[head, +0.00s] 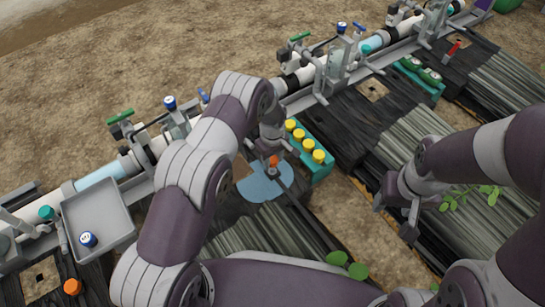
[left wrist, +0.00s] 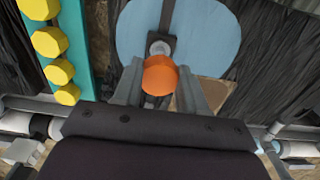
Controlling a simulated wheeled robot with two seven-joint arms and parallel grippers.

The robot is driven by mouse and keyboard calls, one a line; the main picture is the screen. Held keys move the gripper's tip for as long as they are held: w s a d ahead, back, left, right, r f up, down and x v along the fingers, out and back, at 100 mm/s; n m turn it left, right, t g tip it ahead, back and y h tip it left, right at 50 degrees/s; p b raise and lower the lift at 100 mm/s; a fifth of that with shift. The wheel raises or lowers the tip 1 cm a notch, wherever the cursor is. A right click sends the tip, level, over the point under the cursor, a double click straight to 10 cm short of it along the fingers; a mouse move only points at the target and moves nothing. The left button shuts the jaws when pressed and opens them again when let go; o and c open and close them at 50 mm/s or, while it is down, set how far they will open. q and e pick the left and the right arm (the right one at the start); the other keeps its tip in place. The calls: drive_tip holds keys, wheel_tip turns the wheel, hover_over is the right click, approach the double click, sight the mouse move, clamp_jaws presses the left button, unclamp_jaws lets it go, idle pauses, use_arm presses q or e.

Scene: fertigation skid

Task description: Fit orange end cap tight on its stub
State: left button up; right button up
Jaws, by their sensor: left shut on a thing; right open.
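My left gripper (head: 270,152) is shut on an orange end cap (head: 274,161), above a light blue round patch (head: 262,188). In the left wrist view the orange cap (left wrist: 160,75) sits between the two fingers. A grey round stub end (left wrist: 159,47) shows just beyond the cap, on a dark bar over the blue patch. I cannot tell whether cap and stub touch. My right gripper (head: 395,214) is open and empty, over the plant bed at the right. A second orange cap (head: 72,287) lies at the lower left of the head view.
A teal rack (head: 318,178) with several yellow caps stands right beside my left gripper. A grey tray (head: 98,213) holding a blue-topped item (head: 88,240) is at the left. The pipe line (head: 100,176) with valves runs diagonally behind. Bare soil (head: 200,50) lies beyond it.

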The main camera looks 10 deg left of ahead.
use_arm(q)
drive_tip(key=shift+f, duration=0.65)
drive_tip(key=shift+s+d+f, duration=0.2)
drive_tip(key=shift+f, duration=0.2)
drive_tip(key=shift+f+b, duration=0.1)
drive_tip(key=shift+b, duration=0.25)
drive_tip(key=shift+f, duration=0.4)
drive_tip(key=shift+f+b, duration=0.3)
drive_tip(key=shift+b, duration=0.05)
idle(0.4)
drive_tip(key=o, duration=0.7)
